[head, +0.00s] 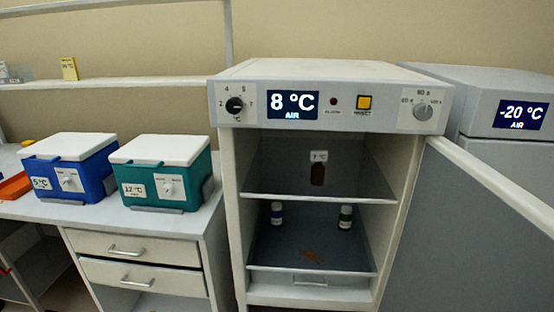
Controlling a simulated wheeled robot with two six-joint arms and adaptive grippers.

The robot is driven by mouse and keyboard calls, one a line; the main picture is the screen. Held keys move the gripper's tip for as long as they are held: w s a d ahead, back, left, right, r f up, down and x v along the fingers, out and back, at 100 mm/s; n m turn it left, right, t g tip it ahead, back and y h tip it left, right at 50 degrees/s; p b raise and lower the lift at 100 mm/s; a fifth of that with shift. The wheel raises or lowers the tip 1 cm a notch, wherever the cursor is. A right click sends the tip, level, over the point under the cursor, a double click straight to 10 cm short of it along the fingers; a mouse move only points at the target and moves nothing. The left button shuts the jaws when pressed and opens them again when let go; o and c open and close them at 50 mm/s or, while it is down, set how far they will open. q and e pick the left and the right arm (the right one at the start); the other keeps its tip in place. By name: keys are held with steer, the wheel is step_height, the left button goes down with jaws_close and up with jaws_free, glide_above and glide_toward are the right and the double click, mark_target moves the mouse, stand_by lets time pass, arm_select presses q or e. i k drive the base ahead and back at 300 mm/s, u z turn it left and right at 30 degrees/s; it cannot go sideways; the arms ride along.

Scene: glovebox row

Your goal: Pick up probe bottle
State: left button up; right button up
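The fridge (229,180) stands open, with its display reading 8 °C. Inside, a dark reddish-brown bottle (317,175) with a small white tag above it, seemingly reading 7 °C, is at the upper shelf, near the middle; it looks like the probe bottle. Two small vials are lower down: one with a white cap and purple-blue label (277,213) at the left, one dark with a pale label (345,217) at the right. Neither of my grippers is in view.
The open fridge door (490,182) swings out at the right, before a -20 °C freezer (505,88). A blue cooler box (75,178) and a teal cooler box (165,180) stand on the left counter (120,218).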

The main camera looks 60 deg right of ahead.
mark_target(317, 169)
steer(key=i, duration=0.3)
steer(key=z, duration=3.35)
